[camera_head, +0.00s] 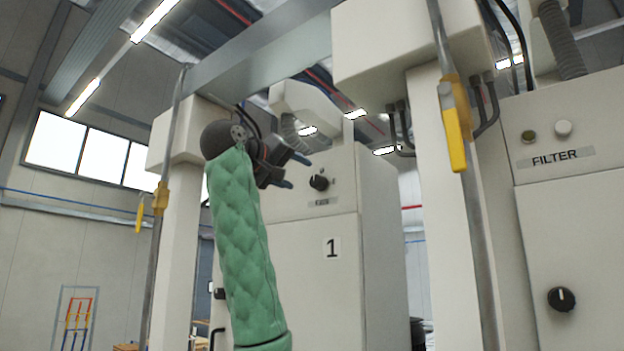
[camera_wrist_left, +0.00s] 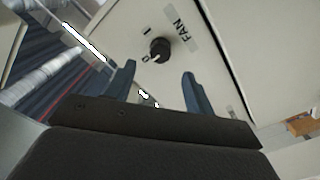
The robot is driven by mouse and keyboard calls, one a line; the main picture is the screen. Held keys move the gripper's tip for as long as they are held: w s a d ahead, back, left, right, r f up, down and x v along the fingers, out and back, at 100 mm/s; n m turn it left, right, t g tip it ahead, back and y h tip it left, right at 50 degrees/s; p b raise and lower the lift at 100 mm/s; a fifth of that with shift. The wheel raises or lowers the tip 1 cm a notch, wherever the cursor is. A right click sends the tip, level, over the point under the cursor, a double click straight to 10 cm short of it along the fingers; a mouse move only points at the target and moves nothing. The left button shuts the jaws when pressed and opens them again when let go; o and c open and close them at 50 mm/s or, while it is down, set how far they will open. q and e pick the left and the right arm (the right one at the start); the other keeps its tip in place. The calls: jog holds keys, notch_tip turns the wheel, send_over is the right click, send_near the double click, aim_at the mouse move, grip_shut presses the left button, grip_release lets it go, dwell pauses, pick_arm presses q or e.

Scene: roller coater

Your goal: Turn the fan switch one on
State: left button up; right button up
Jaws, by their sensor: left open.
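The fan switch (camera_head: 319,182) is a black rotary knob on the upper front of the cream cabinet marked 1, above a small FAN label (camera_head: 322,202). In the left wrist view the fan switch (camera_wrist_left: 159,49) shows ahead of the fingers, between two position marks, with the FAN label beside it. My left gripper (camera_head: 297,171) is open and empty, to the left of the knob in the head view. In the left wrist view its two blue fingertips (camera_wrist_left: 158,82) stand apart, with the knob beyond them and not touched. My right gripper is not in view.
The cabinet (camera_head: 300,270) has a number 1 plate. A FILTER panel (camera_head: 555,130) with buttons and another black knob (camera_head: 561,299) stands at right. Pillars, a metal pipe and a yellow valve handle (camera_head: 455,140) stand between them. A beam crosses above my left arm.

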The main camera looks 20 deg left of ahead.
aim_at(314, 180)
pick_arm(q)
jog(key=p+x, duration=0.3)
jog(key=x, duration=0.3)
jog(key=shift+a+r+p, duration=0.1)
jog(key=shift+a+p, duration=0.05)
jog(key=shift+p, duration=0.25)
jog(key=shift+w+d, duration=0.3)
jog(key=shift+w, duration=0.25)
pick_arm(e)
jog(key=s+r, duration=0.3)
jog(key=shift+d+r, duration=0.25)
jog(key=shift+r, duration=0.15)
pick_arm(q)
jog(key=shift+a, duration=0.1)
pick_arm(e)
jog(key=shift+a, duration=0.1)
pick_arm(q)
jog(key=c, duration=1)
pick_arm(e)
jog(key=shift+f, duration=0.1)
